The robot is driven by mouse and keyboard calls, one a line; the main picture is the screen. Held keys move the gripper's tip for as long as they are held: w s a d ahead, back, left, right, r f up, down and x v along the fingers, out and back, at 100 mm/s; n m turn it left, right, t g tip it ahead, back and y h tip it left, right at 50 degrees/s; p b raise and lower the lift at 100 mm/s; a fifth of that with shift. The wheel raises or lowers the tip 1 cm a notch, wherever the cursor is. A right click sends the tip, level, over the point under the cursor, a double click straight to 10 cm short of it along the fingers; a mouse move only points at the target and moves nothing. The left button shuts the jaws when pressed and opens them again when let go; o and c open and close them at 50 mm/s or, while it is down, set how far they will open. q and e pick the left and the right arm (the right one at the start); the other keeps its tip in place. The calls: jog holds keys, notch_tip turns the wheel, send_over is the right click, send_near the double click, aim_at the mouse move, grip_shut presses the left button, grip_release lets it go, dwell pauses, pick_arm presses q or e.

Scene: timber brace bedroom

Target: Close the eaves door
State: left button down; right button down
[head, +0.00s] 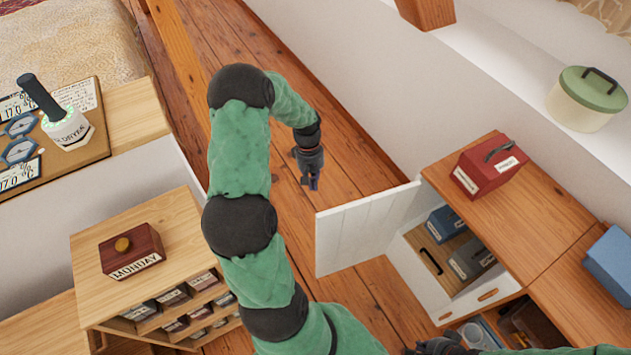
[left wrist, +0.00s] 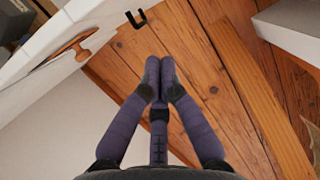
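The white plank eaves door (head: 360,232) stands wide open in the head view, swung out from the low timber cabinet (head: 475,208). Its free edge points left, over the floor. My left gripper (head: 313,184) hangs just beyond that free edge, on the far side of the door, with no clear contact. In the left wrist view my left gripper (left wrist: 160,64) has its fingertips together and holds nothing. A white panel lies at the upper left there; I cannot tell if it is the door. My right gripper (head: 445,346) shows only partly at the bottom edge; its fingers are unclear.
A red box (head: 488,167) stands on the cabinet. A green-lidded tin (head: 587,98) rests on the ledge. A small drawer unit (head: 180,262) stands left. Floorboards between are clear.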

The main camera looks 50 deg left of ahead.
pick_arm(q)
jog(key=s+d+f+b, duration=0.2)
jog(key=d+f+b, duration=0.1)
jog(key=d+f, duration=0.2)
jog(key=shift+f, duration=0.6)
jog(key=shift+d, duration=0.1)
